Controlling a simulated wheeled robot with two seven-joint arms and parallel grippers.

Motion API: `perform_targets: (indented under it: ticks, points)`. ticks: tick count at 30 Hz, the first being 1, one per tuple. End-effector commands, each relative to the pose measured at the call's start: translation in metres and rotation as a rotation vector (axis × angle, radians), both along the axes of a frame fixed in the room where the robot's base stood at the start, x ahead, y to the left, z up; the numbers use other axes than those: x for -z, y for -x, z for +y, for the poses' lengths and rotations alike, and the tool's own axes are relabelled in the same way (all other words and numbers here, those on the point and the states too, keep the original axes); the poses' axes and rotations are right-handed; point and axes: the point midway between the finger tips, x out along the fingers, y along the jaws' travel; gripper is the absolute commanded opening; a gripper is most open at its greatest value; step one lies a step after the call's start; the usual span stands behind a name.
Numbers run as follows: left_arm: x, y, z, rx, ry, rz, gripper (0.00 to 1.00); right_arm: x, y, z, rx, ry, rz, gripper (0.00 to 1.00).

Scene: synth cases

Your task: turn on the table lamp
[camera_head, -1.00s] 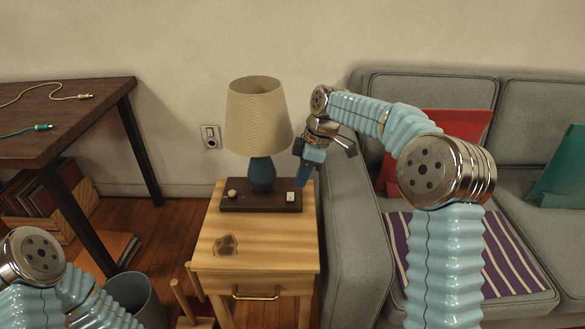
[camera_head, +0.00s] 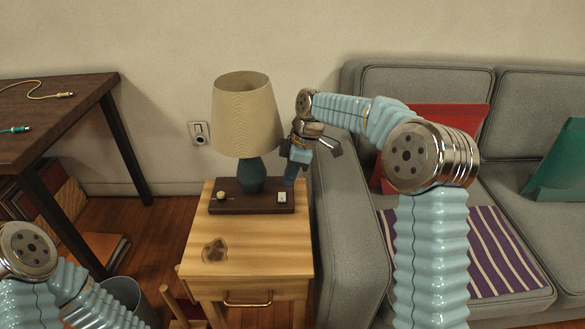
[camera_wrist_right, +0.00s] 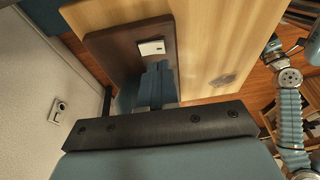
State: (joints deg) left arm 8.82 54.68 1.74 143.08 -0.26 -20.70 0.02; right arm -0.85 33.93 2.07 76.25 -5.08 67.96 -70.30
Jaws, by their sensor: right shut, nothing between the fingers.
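The table lamp (camera_head: 246,115) has a cream shade and a blue body, and its shade shows no clear glow. It stands on a dark brown base (camera_head: 240,210) with a round knob (camera_head: 221,196) at the left and a small white switch (camera_head: 282,197) at the right. My right gripper (camera_head: 290,181) is shut and empty, pointing down just above and beside the white switch. In the right wrist view the shut blue fingers (camera_wrist_right: 157,72) are close to the switch (camera_wrist_right: 151,47); I cannot tell whether they touch it.
The base rests on a wooden nightstand (camera_head: 255,258) with a dark stain (camera_head: 214,250) on its top. A grey sofa (camera_head: 345,220) stands close at the right. A dark table (camera_head: 60,115) is at the left, and a wall socket (camera_head: 198,132) is behind.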

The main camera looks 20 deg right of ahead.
Motion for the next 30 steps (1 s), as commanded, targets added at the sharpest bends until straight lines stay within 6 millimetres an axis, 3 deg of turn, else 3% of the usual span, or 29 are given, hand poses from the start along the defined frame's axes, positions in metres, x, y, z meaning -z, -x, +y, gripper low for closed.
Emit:
perform_targets:
  ticks: [3,9,22,25,30]
  points:
    - [0.0,0.0,0.0,0.0,0.0,0.0,0.43,0.02,0.0,0.006,-0.002,0.0,0.003,0.0]
    - [0.0,0.0,0.0,0.0,0.0,0.0,0.43,0.042,-0.001,0.013,-0.001,-0.001,0.002,0.0]
    - [0.0,0.0,0.0,0.0,0.0,0.0,0.43,0.048,-0.002,0.014,0.0,0.0,0.0,0.0]
    - [0.01,0.0,0.0,-0.001,0.0,-0.001,0.43,0.059,0.001,0.015,-0.001,0.0,-0.001,0.0]
    - [0.005,0.0,0.0,-0.001,-0.001,0.0,0.43,0.054,0.001,0.015,0.0,0.001,0.0,0.0]
